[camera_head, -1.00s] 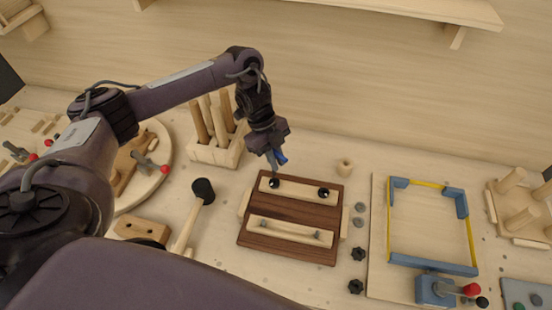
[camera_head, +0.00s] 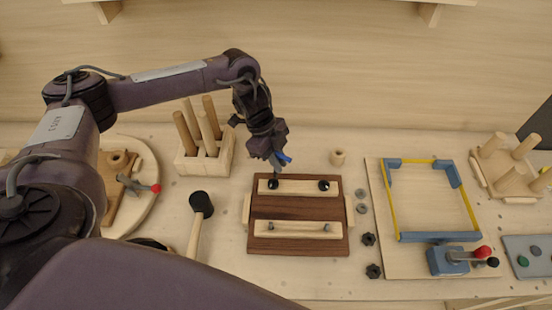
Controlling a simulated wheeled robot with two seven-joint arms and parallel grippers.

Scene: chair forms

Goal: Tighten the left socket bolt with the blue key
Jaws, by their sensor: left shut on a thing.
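My left gripper (camera_head: 273,158) comes in from the upper left and is shut on the blue key (camera_head: 284,158). The key's lower end is at or just above the left socket bolt (camera_head: 272,184); I cannot tell if it is seated in it. This black bolt sits at the left of the upper pale strip (camera_head: 298,187) on the dark brown board (camera_head: 290,208). A second black bolt (camera_head: 323,185) sits at the strip's right end. The lower pale strip (camera_head: 290,229) carries two small grey bolts. My right gripper is not in view.
A black-headed mallet (camera_head: 201,204) lies left of the board. A block with wooden dowels (camera_head: 204,150) stands behind it. Grey washers (camera_head: 361,194) and black star knobs (camera_head: 369,239) lie right. Further right is a blue and yellow frame (camera_head: 398,200) with a clamp (camera_head: 447,260).

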